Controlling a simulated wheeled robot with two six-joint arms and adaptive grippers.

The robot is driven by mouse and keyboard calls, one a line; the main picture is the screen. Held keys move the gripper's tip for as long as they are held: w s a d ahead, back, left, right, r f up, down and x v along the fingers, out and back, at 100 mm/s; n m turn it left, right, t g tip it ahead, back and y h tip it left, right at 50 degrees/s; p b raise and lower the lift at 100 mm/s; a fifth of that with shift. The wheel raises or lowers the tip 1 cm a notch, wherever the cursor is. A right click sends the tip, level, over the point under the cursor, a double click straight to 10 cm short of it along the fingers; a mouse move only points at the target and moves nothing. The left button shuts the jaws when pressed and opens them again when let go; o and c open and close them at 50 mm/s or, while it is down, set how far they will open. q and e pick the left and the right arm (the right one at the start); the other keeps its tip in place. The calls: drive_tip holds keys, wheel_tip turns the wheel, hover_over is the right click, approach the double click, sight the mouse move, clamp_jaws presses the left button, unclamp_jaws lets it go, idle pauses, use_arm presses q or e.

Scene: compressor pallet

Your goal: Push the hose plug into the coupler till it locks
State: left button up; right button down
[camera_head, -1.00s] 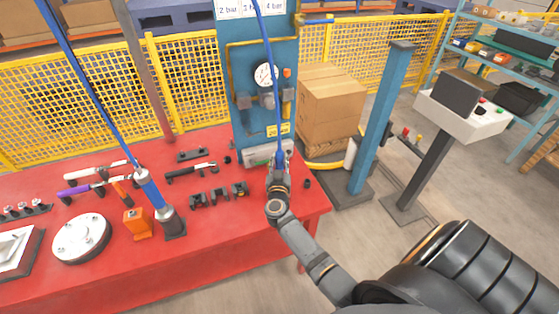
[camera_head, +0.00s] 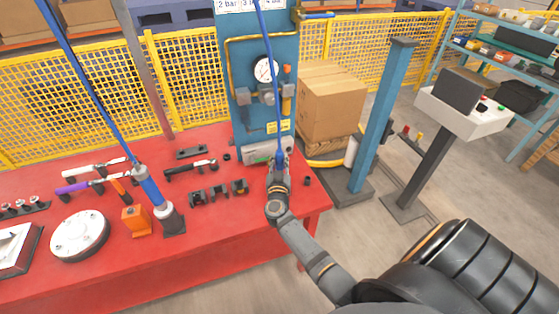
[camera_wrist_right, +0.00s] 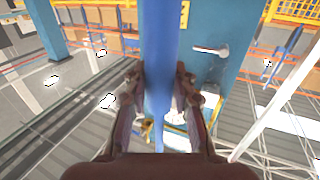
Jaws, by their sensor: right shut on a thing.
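My right gripper (camera_head: 281,161) is shut on the end of the blue hose (camera_head: 270,70), in front of the foot of the blue panel at the table's back edge. The hose rises from it to the top of the picture. In the right wrist view, the blue hose (camera_wrist_right: 161,60) runs between the two fingers (camera_wrist_right: 160,95), which flank it closely. The plug is hidden by the fingers and hose. I cannot make out the coupler; a pale grey block (camera_head: 258,156) sits at the panel's foot beside the gripper. My left gripper is not in view.
The blue panel (camera_head: 247,115) carries a round gauge (camera_head: 266,70). On the red table (camera_head: 230,228) lie black clamps (camera_head: 210,196), an orange block (camera_head: 136,220), a white disc (camera_head: 81,235) and a blue-grey tool (camera_head: 160,200) on another hose. A cardboard box (camera_head: 330,102) stands behind right.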

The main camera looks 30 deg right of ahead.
drive_tip(key=shift+f+b, duration=0.85)
drive_tip(key=shift+f, duration=0.5)
drive_tip(key=c, duration=1)
unclamp_jaws()
drive_tip(key=v, duration=1.2)
